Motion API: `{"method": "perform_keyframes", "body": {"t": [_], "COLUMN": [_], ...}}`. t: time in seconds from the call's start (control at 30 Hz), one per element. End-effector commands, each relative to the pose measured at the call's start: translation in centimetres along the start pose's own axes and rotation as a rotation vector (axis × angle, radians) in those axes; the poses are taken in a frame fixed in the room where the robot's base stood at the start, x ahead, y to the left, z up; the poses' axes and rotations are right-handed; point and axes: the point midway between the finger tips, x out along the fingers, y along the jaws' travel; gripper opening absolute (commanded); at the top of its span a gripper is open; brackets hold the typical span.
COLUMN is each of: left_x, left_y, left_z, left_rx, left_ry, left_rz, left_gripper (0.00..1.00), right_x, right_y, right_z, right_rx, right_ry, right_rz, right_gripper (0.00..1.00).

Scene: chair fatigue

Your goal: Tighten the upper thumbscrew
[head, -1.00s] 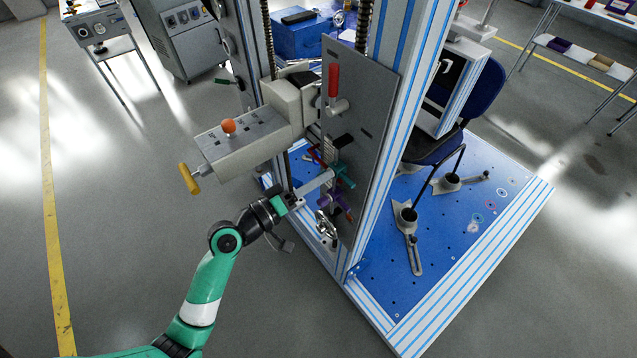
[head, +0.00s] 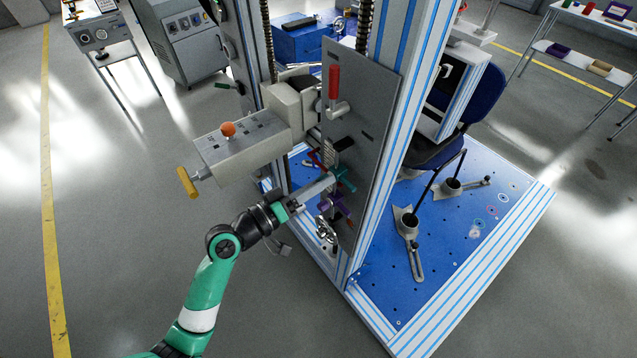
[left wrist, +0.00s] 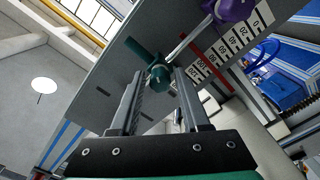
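The upper thumbscrew is teal (head: 345,178) and sits on the grey upright plate of the test rig. A purple thumbscrew (head: 332,202) is below it. My left gripper (head: 331,180) reaches the plate from the left, its fingers pointing at the teal thumbscrew. In the left wrist view, the teal thumbscrew (left wrist: 158,74) lies at the fingertips, its hub between the two fingers of my left gripper (left wrist: 160,80). The fingers look spread apart, and I see no clear contact. The purple thumbscrew (left wrist: 235,9) is off to the upper right there. My right gripper is not in view.
A numbered scale (left wrist: 230,47) runs beside the thumbscrews. A grey box with an orange knob (head: 228,129) juts out above my left arm. A red-handled lever (head: 333,82) is higher on the plate (head: 368,100). Floor at the left is clear.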

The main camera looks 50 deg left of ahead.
Motion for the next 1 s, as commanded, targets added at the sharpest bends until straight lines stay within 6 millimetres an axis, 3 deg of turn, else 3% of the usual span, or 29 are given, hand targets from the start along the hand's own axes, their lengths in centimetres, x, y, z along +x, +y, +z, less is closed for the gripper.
{"method": "perform_keyframes", "body": {"t": [0.07, 0.47, 0.8, 1.0], "left_x": [0.0, -1.0, -8.5, -11.3], "left_y": [0.0, -0.1, -0.2, 0.0], "left_z": [0.0, 0.0, -0.1, -0.1], "left_rx": [0.000, -0.003, -0.003, -0.002], "left_ry": [0.000, 0.000, 0.004, 0.001], "left_rz": [0.000, -0.002, -0.006, -0.003], "left_gripper": [0.62, 0.62, 0.62, 0.62], "right_x": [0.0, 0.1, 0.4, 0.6], "right_y": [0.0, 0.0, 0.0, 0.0], "right_z": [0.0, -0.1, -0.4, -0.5], "right_rx": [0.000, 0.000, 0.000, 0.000], "right_ry": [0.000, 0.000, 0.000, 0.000], "right_rz": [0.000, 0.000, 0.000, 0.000], "right_gripper": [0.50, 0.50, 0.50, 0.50]}}
